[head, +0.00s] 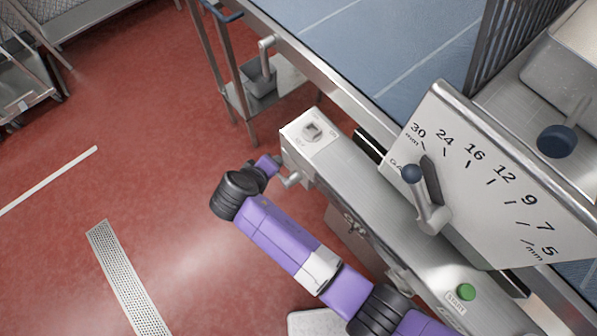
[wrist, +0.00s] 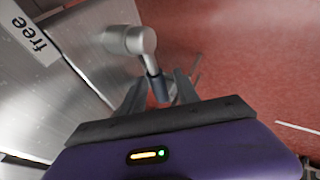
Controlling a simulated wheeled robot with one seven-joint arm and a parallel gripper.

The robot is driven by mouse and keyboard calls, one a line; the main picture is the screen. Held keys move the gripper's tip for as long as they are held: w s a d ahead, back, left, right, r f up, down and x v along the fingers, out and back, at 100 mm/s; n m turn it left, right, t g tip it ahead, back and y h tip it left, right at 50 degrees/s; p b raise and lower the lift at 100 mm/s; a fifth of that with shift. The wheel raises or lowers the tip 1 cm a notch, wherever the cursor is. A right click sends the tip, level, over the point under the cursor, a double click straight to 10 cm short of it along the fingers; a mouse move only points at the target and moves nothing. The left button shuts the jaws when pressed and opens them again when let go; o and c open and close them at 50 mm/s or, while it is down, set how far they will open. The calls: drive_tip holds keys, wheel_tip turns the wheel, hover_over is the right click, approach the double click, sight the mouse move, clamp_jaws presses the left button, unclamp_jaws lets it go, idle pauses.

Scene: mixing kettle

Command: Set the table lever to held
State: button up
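The table lever, with a round silver hub (wrist: 135,42), a thin shaft and a dark grip (wrist: 160,90), is in the wrist view. A label reading "free" (wrist: 30,40) is on the metal panel to its left. In the head view a silver lever part (head: 291,180) sticks out from the machine's front side, beside my gripper (head: 268,165). In the wrist view my gripper's fingers (wrist: 160,85) stand on both sides of the dark grip, with small gaps seeming to show. No "held" label is visible.
The machine has a thickness dial (head: 480,165) with a blue-knobbed handle (head: 412,174), a green start button (head: 466,291) and an on/off switch (head: 312,131). A blue belt table (head: 370,40) extends behind. Red floor (head: 150,190) is open to the left.

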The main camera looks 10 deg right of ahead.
drive_tip(key=shift+w+r, duration=0.15)
drive_tip(key=shift+p+v, duration=0.3)
drive_tip(key=shift+v, duration=3.15)
